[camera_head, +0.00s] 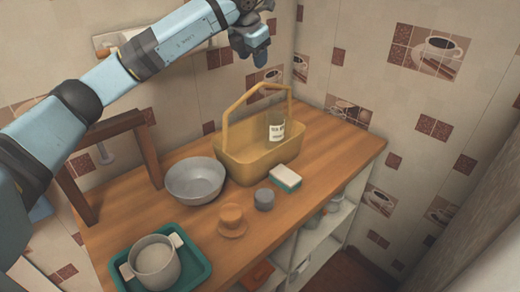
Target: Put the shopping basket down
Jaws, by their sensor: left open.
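The yellow shopping basket (237,163) stands upright on the wooden counter (337,144), towards its back right, with its handle raised. A bottle with a white label (277,131) is inside it. My left gripper (262,60) hangs open above and behind the basket handle, apart from it and close to the tiled wall. Nothing shows between its fingers, which are small and dark here. My left arm reaches in from the left across the top. My right gripper is out of view.
A grey bowl (196,184) sits left of the basket. In front are a sponge (286,177), a small grey cup (264,199) and an orange cup (231,216) on a saucer. A pot (154,264) stands on a green tray (199,275). A wooden frame (153,160) stands at left.

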